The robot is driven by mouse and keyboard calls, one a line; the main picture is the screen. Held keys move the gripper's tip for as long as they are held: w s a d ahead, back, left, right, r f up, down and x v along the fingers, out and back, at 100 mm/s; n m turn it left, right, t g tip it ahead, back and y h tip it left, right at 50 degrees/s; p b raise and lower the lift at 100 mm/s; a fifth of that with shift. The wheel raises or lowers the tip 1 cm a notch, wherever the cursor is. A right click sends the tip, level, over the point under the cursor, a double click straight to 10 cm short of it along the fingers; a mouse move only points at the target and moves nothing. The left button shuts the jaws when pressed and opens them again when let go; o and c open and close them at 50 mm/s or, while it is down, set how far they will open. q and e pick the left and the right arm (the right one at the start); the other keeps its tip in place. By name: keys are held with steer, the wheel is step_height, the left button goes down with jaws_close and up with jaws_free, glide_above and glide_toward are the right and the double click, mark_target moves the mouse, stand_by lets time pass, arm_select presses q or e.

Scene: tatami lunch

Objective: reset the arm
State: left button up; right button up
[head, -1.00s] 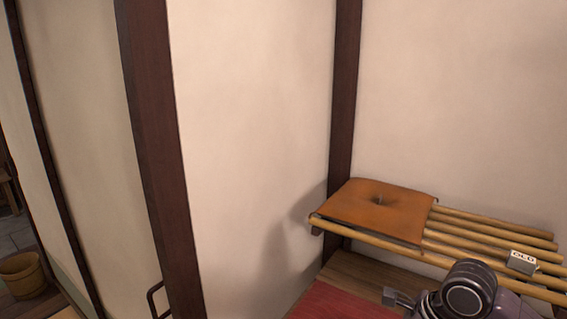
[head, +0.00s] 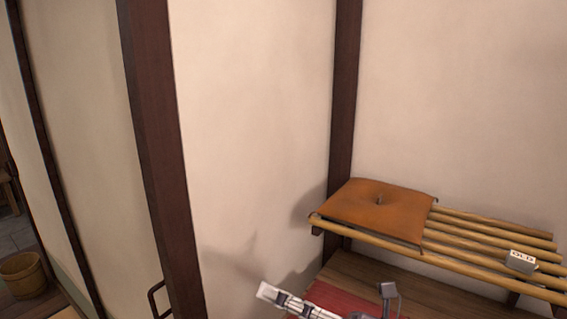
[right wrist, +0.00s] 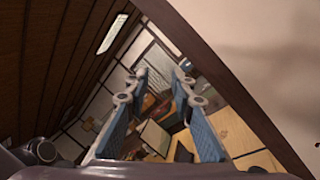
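My right gripper (head: 327,291) shows at the bottom edge of the head view, in front of the pale wall and a red surface. Its two fingers are spread wide apart. In the right wrist view its blue-padded fingers (right wrist: 162,82) also stand apart with nothing held between them. That view is tilted and looks out over the room. My left gripper is not in view.
An orange cushion (head: 375,212) lies on a bamboo rack (head: 470,257), with a small labelled box (head: 520,262) at the right. Below are wooden boards (head: 420,290) and a red surface (head: 345,298). A dark post (head: 160,150) and a wooden bucket (head: 22,274) are on the left.

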steer(key=w+d+r+m+t+h, duration=0.1)
steer(key=w+d+m+t+h, duration=0.2)
steer(key=d+m+t+h, duration=0.5)
steer(key=w+d+r+m+t+h, duration=0.15)
steer(key=w+d+m+t, duration=0.3)
steer(key=m, duration=0.75)
steer(key=s+d+f+m+g+h, duration=0.1)
steer(key=d+f+m+g+h, duration=0.1)
steer(key=d+f+m+h, duration=0.55)
steer(key=s+d+f+m+g+h, duration=0.2)
steer(key=d+f+m+g+h, duration=0.3)
steer(key=f, duration=0.6)
steer(key=s+a+f+m+g+y, duration=0.25)
steer(key=s+f+g, duration=0.25)
steer(key=s+f, duration=0.6)
steer(key=s+a+f+m+g+y, duration=0.1)
steer(key=s+f+m+g, duration=0.3)
steer(key=s+f, duration=0.7)
steer(key=s+f+n+g, duration=0.1)
steer(key=s+f, duration=0.1)
steer(key=f, duration=1.1)
steer(key=s+f+g, duration=0.1)
steer(key=s+f, duration=0.1)
steer(key=f, duration=1.1)
steer(key=s+d+f+g, duration=0.1)
steer(key=s+d+f, duration=0.1)
steer(key=s+f, duration=1.2)
steer(key=shift+s+d+f+n, duration=0.3)
steer(key=shift+s+d, duration=0.1)
steer(key=shift+s, duration=0.65)
